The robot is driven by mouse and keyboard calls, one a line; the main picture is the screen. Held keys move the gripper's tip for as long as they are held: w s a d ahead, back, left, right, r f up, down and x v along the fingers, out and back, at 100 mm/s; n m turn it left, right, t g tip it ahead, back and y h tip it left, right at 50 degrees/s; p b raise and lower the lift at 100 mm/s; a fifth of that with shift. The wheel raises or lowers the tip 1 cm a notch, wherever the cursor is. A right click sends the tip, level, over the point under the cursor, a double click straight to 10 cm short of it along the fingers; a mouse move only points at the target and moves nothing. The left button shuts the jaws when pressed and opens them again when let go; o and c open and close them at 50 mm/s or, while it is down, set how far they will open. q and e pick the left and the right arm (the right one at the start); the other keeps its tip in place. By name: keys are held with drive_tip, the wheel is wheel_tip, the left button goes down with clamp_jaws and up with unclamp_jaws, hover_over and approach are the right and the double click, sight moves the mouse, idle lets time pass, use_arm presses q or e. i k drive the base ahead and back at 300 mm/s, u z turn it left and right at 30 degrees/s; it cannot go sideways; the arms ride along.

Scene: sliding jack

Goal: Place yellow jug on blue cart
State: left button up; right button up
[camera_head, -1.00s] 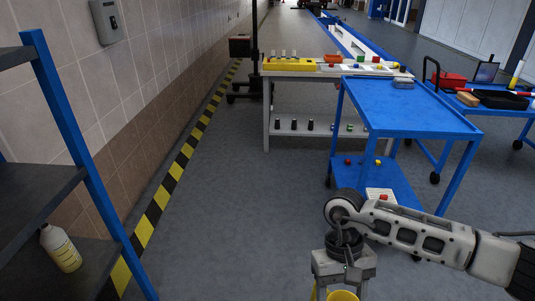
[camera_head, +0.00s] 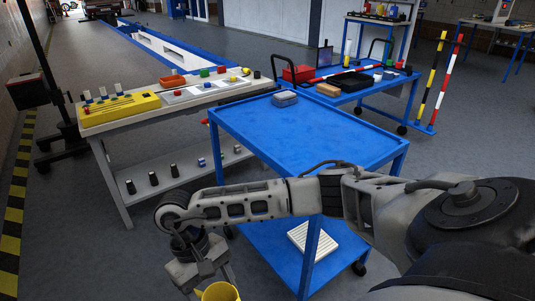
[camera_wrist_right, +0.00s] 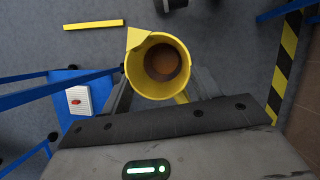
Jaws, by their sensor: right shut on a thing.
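The yellow jug (camera_head: 220,291) is at the bottom edge of the head view, mostly cut off. My right gripper (camera_head: 208,283) is shut on it and holds it above the floor, left of the cart. In the right wrist view the open top of the jug (camera_wrist_right: 160,42) faces the camera, between the fingers of the right gripper (camera_wrist_right: 158,92). The blue cart (camera_head: 310,130) stands ahead and right, and my right arm crosses in front of its near edge. My left gripper is not in view.
A workbench (camera_head: 125,124) stands at left, another blue cart (camera_head: 385,92) behind.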

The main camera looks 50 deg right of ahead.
sight(299, 132)
drive_tip(key=i, duration=2.35)
drive_tip(key=z, duration=2.15)
